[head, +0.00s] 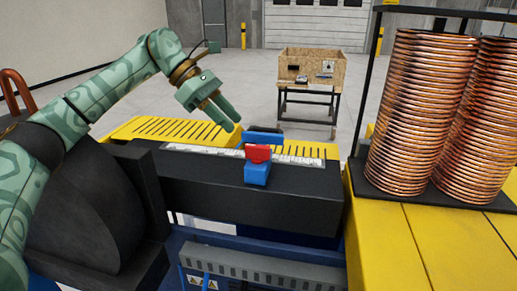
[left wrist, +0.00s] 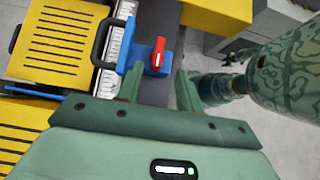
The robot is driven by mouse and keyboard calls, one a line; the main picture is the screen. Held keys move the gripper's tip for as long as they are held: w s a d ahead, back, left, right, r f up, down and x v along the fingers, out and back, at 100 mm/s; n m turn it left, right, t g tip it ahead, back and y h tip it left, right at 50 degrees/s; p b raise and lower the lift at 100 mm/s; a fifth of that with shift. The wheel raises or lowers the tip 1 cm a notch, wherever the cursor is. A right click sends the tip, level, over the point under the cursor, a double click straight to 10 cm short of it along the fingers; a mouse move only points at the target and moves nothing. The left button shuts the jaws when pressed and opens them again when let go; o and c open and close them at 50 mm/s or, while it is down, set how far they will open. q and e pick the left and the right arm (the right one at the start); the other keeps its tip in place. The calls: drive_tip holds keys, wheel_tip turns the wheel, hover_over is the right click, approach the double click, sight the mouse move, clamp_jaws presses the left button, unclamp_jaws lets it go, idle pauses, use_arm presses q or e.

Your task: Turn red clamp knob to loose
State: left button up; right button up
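The red clamp knob (head: 258,153) sits on a blue clamp block (head: 257,174) on the dark machine rail with a pale ruler strip. In the left wrist view the red knob (left wrist: 158,54) stands out from the blue clamp (left wrist: 132,60), its long side running roughly up and down the picture. My left gripper (head: 230,117) is up and to the left of the knob in the head view, apart from it. In the left wrist view its fingers (left wrist: 158,84) are spread and empty, with the knob beyond and between the tips. I see no right gripper.
A ruler strip (head: 298,159) runs along the rail. Yellow slotted covers (head: 170,129) lie behind it. Tall copper coils (head: 418,110) stand on a black rack at the right. A wooden crate (head: 341,70) on a stand is farther back. A black handle (left wrist: 102,45) is beside the clamp.

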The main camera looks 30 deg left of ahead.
sight(257, 146)
use_arm(q)
drive_tip(key=x, duration=0.9)
drive_tip(key=shift+w+d+f, duration=0.1)
drive_tip(key=shift+d+f, duration=0.1)
clamp_jaws()
